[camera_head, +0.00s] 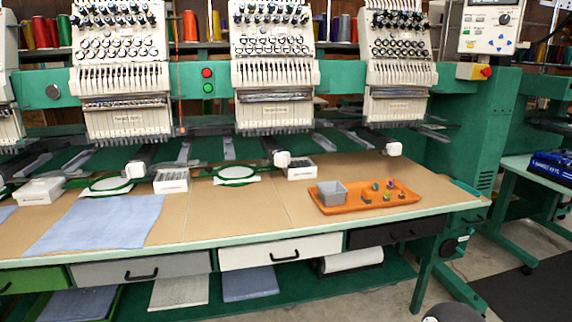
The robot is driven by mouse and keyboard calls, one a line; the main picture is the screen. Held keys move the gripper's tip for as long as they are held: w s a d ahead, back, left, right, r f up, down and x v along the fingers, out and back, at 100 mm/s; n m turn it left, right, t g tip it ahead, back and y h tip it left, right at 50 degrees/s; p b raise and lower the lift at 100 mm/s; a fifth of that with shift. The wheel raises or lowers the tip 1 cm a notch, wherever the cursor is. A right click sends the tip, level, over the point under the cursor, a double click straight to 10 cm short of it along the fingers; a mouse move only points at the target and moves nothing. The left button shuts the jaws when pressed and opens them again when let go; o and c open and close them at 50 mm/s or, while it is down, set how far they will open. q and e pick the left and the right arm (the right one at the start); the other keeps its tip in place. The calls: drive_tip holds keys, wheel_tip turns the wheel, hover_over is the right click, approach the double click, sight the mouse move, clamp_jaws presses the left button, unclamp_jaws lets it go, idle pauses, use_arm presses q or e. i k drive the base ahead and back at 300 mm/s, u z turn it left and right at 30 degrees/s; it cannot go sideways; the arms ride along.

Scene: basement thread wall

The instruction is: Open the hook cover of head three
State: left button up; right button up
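A green embroidery machine carries several white heads in a row: one cut off at the left edge, one at the left (120,70), one in the middle (275,65) and one at the right (398,60). I see no readable numbers marking head three. Below the heads, small white blocks that look like hook covers sit at the front ends of the dark lower arms: left (135,170), middle (281,159) and right (394,149). I cannot tell whether they are open or shut. Neither of my grippers is in view.
The brown tabletop (270,205) holds white boxes (171,181), green hoops (237,173), a blue cloth (95,222) and an orange tray (400,200) with a grey bin (331,193) and small parts. Drawers (280,251) line the front. A control panel (490,27) hangs upper right.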

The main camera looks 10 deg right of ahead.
sight(282, 159)
drive_tip(key=z, duration=0.05)
drive_tip(key=i, duration=0.85)
drive_tip(key=u, duration=0.05)
